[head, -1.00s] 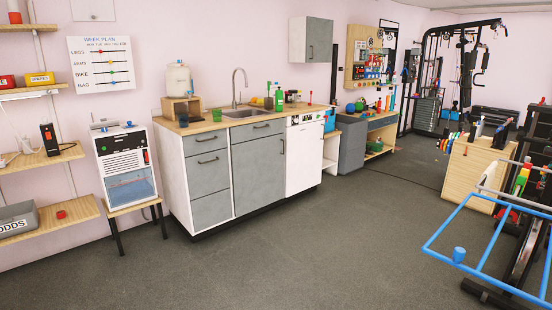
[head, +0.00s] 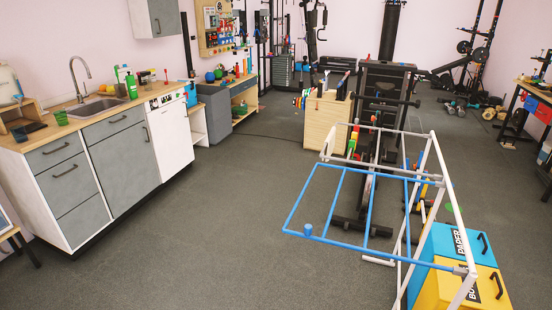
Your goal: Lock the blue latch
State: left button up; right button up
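A blue barred frame (head: 368,208) juts out from a white pipe frame (head: 443,165) in the right half of the head view. A short blue knob (head: 307,230) sits on the blue frame's near bar, close to its left corner. This knob may be the blue latch, but I cannot tell for sure. No other part is clearly a blue latch. Neither of my grippers is in view.
Bins, one blue (head: 456,243) and one yellow (head: 447,290), stand beside the white frame. Gym equipment (head: 385,95) and a wooden crate (head: 326,122) lie behind it. A kitchen counter (head: 95,140) runs along the left. The grey floor (head: 210,215) between is open.

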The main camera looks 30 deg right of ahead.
aim_at(308, 229)
jog(key=z, duration=1.3)
